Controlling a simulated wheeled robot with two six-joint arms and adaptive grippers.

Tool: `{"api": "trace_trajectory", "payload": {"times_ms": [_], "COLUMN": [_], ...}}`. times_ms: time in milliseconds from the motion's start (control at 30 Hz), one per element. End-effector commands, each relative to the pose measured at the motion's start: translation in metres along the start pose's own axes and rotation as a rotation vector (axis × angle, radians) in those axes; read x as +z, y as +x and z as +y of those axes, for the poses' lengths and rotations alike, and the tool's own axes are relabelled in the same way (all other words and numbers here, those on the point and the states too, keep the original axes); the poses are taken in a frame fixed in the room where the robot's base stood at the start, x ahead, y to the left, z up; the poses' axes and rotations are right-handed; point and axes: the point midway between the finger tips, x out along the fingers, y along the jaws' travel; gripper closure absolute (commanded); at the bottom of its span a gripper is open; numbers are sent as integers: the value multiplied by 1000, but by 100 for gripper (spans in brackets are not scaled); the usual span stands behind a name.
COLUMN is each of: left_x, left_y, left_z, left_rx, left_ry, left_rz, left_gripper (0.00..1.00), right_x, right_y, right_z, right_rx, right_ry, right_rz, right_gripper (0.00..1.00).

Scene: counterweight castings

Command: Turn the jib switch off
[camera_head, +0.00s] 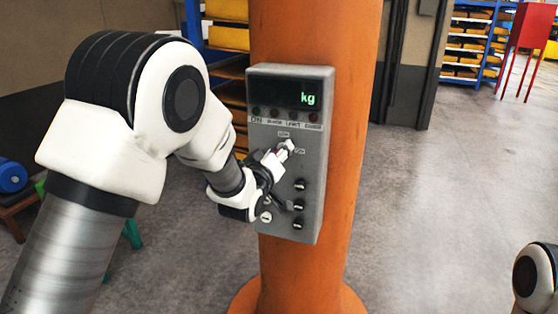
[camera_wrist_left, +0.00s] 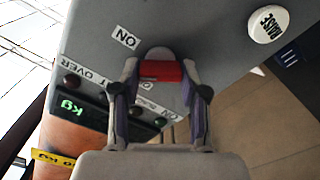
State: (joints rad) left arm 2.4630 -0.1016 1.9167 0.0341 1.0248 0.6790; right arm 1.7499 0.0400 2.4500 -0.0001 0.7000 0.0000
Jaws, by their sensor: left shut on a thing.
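The grey control box (camera_head: 318,170) is fixed to an orange column and has a dark display reading "kg". My left gripper (camera_head: 277,157) is at the middle of its front face. In the left wrist view, the fingers of that gripper (camera_wrist_left: 160,82) are closed around a rounded grey switch handle with a red band (camera_wrist_left: 160,70). An "ON" label (camera_wrist_left: 126,38) is beside the handle. In the head view the handle's end (camera_head: 288,145) shows just past the fingertips, near two small labels. The switch's exact angle is hard to tell. My right gripper is out of view.
Several dark knobs (camera_head: 299,206) are on the box's lower part. Shelves (camera_head: 475,45) and a red stand (camera_head: 527,28) are far behind. The floor right of the orange column (camera_head: 346,180) is clear.

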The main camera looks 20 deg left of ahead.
Motion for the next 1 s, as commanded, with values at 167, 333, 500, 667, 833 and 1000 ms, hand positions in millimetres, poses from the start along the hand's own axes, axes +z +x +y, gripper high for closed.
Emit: {"api": "trace_trajectory", "payload": {"times_ms": [167, 333, 500, 667, 833, 1000], "left_x": [2, 2, 2, 2, 2, 2], "left_y": [0, 0, 0, 0, 0, 0], "left_z": [-2, -3, -4, -4, -4, -5], "left_rx": [1, 0, 1, 0, 1, 0], "left_ry": [-167, -328, -490, -637, -772, -875], "left_rz": [3, 2, 3, 2, 3, 2], "left_gripper": [91, 91, 91, 91, 91, 91], "right_x": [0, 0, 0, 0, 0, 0], "right_y": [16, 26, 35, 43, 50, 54], "right_z": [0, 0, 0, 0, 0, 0], "right_rx": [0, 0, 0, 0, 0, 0], "right_ry": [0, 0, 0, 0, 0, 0], "right_rz": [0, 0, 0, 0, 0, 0], "right_gripper": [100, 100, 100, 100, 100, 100]}}
